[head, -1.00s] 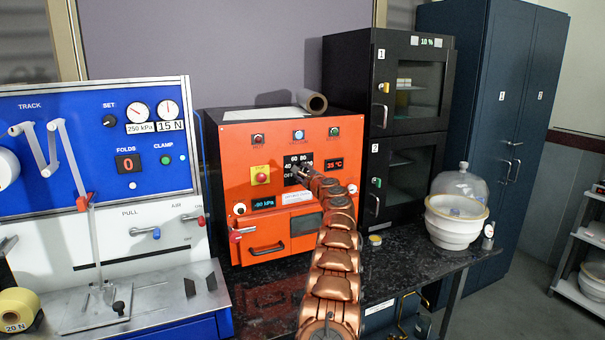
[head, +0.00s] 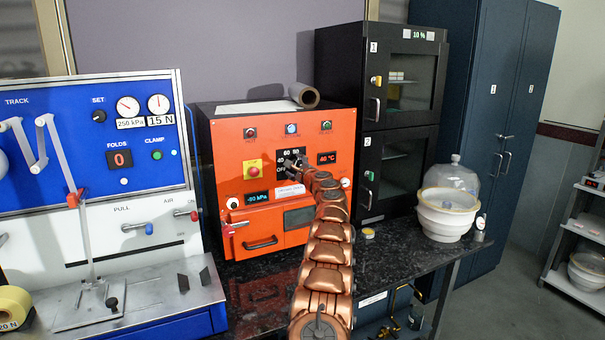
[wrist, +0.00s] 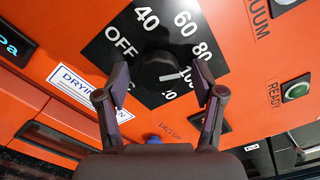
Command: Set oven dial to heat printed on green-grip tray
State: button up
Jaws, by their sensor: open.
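The oven (head: 225,160) is an orange-fronted box in the head view. Its dial (wrist: 158,68) is a round black knob on a black plate in the wrist view. OFF, 40, 60 and 80 are readable around it; further marks are partly hidden by a finger. My gripper (wrist: 162,78) is open, with one finger on each side of the dial; contact is unclear. In the head view my gripper (head: 298,168) covers the dial. The red display (head: 326,158) seems to read 80 °C. No green-grip tray is visible.
A blue and white machine (head: 95,130) stands left of the oven. A black two-door cabinet (head: 400,120) and a glass-domed white vessel (head: 447,215) stand to its right. The dark counter (head: 400,250) has bare room in front of the cabinet.

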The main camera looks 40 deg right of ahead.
jog(key=shift+v, duration=0.95)
jog(key=v, duration=0.3)
jog(key=shift+r, duration=0.15)
send_near(295, 165)
jog(key=shift+s, duration=0.5)
jog(key=shift+s+a, duration=0.45)
jog(key=shift+s, duration=0.1)
jog(key=shift+f, duration=0.2)
